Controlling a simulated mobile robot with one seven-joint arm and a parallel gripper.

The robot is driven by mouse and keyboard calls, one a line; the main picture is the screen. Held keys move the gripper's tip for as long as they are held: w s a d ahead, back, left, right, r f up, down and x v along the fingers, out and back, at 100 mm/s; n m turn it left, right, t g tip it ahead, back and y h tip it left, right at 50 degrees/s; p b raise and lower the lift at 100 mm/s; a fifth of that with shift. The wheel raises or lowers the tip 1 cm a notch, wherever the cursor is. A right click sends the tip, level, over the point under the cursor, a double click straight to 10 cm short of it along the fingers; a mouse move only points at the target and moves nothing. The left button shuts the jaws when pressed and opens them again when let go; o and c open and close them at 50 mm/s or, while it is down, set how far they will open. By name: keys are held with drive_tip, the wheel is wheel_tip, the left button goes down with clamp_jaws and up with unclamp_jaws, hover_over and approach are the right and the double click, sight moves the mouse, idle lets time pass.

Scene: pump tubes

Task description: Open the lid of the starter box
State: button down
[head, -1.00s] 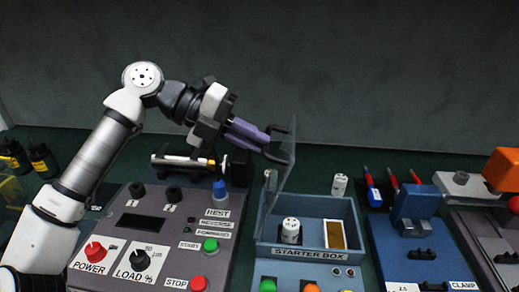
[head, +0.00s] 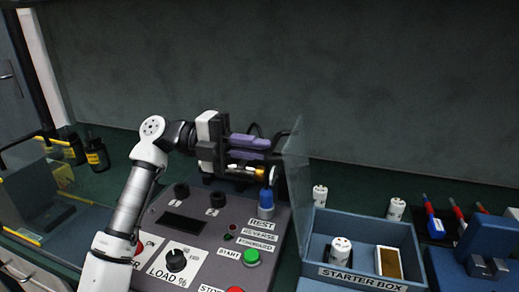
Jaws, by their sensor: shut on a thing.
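The starter box (head: 362,228) is a blue open-topped tray at the lower right, with its name on the front. Its clear lid (head: 298,180) stands up on the box's left side, roughly upright, and the box is uncovered. My gripper (head: 266,150), with purple fingers, is left of the lid near its upper part. It is shut on the lid's dark handle (head: 257,130), which is mostly hidden by the fingers. Inside the box are a white starter (head: 340,251) and a tan block in a white frame (head: 388,263).
A grey control panel (head: 190,235) with knobs and buttons lies below my arm. Two white starters (head: 320,195) (head: 396,209) stand behind the box. A blue clamp (head: 490,245) and red and blue pens (head: 433,222) are at the right. Dark bottles (head: 96,153) stand at the left.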

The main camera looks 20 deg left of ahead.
drive_tip(key=c, duration=1.5)
unclamp_jaws()
drive_tip(key=a, duration=0.4)
drive_tip(key=a+b, duration=0.1)
drive_tip(key=a, duration=0.8)
drive_tip(key=shift+w+a+f, duration=0.1)
drive_tip(key=shift+w+a, duration=0.15)
drive_tip(key=shift+a, duration=0.15)
